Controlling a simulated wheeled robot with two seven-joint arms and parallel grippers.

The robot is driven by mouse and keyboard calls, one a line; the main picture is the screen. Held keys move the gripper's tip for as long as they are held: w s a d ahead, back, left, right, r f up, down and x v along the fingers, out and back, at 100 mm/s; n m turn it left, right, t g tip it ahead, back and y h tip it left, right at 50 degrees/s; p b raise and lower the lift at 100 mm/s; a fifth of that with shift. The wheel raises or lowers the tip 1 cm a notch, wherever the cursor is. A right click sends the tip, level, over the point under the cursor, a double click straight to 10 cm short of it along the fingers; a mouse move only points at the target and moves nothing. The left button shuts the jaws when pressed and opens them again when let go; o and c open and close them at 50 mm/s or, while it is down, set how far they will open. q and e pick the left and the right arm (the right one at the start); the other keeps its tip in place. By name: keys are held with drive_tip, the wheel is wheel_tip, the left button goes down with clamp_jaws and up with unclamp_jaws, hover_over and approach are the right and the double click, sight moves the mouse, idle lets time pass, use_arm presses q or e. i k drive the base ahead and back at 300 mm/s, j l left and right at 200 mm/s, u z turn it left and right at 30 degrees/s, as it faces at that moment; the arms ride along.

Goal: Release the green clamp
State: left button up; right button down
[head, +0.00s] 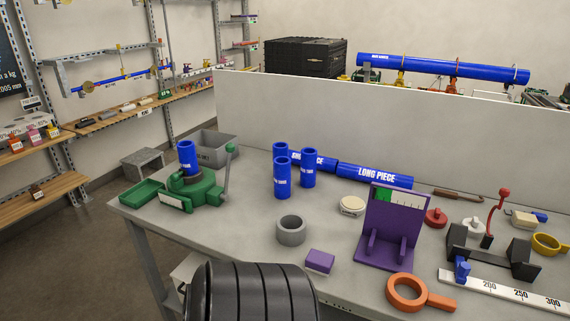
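The green clamp (205,192) stands near the left end of the grey table. A short blue pipe piece (187,158) stands upright in it. The clamp's grey lever (226,178) with a green knob rises on its right side, nearly upright. The jaws' hold on the pipe is too small to tell. Neither of my grippers is in view.
A green tray (141,193) is left of the clamp and a grey bin (213,147) behind it. Several upright blue pipes (282,178), a grey ring (291,230) and a purple block (320,261) stand to the right. A black ribbed form (252,292) blocks the front edge.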

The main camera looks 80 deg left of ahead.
sight(175, 177)
drive_tip(key=u, duration=3.15)
drive_tip(key=i+j+z, duration=0.15)
drive_tip(key=i+j, duration=0.85)
drive_tip(key=i+j+z, duration=0.1)
drive_tip(key=i+j, duration=0.9)
drive_tip(key=j, duration=0.2)
